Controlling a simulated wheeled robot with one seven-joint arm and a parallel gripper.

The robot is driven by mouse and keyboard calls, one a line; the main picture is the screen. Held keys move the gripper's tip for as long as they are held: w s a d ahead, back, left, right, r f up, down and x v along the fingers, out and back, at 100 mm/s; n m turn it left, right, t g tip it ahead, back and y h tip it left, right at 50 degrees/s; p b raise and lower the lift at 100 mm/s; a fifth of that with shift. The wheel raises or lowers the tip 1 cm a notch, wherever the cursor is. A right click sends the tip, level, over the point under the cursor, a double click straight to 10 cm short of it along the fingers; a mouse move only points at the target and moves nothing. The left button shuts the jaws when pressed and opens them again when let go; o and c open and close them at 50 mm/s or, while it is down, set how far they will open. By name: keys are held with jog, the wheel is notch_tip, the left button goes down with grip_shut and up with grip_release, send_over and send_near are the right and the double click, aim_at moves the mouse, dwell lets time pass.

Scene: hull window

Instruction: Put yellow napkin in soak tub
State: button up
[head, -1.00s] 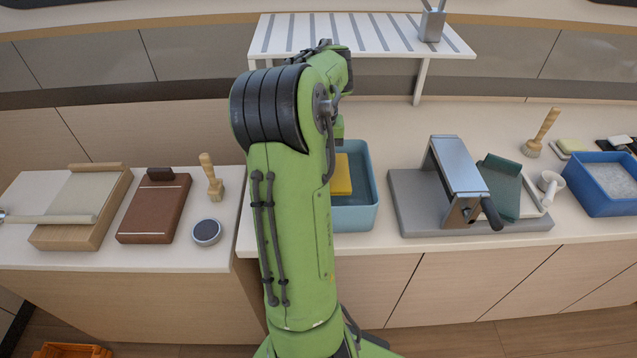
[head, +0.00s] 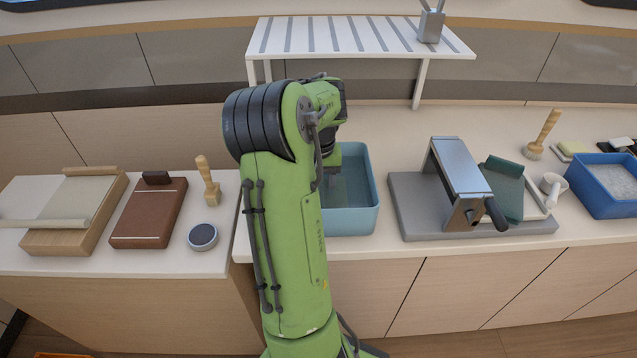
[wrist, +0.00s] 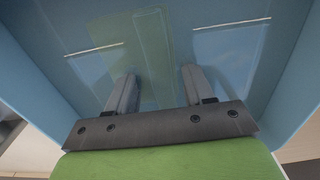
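My gripper (head: 332,172) points down into the light blue tub (head: 350,222), which stands on the counter in the middle and seems to be the soak tub. In the wrist view, my gripper (wrist: 159,78) has its two fingers apart with nothing between them. The tub's wall also shows there (wrist: 40,75), with a clear, water-like surface, two pale lines and a greenish strip that may be a reflection. No yellow napkin can be made out in the tub or the gripper. My arm hides the tub's left part in the head view.
A grey press (head: 465,190) stands right of the tub, and a darker blue basin (head: 605,200) at the far right. A white slatted rack (head: 350,35) stands behind. Boards, a brush (head: 209,185) and a round grey tin (head: 203,236) lie left.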

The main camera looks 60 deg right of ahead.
jog(key=shift+r, duration=0.1)
notch_tip(320, 180, up, 12)
jog(key=p, duration=0.4)
jog(key=shift+r, duration=0.1)
jog(key=w+a+r+n+t, duration=0.1)
jog(key=w+a+r+n, duration=0.15)
jog(key=a, duration=0.65)
jog(key=w+a+r+n+t, duration=0.1)
jog(key=w+a+r+n, duration=0.15)
jog(key=a, duration=0.55)
jog(key=w+a+r+n+t, duration=0.2)
jog(key=w+a, duration=0.1)
jog(key=a, duration=0.6)
jog(key=s+a+f+n+t, duration=0.1)
jog(key=s+a+f+n, duration=0.1)
jog(key=s+a+n, duration=0.3)
jog(key=s+a, duration=0.3)
jog(key=a, duration=0.3)
jog(key=shift+f+n+t, duration=0.3)
jog(key=shift+f, duration=0.05)
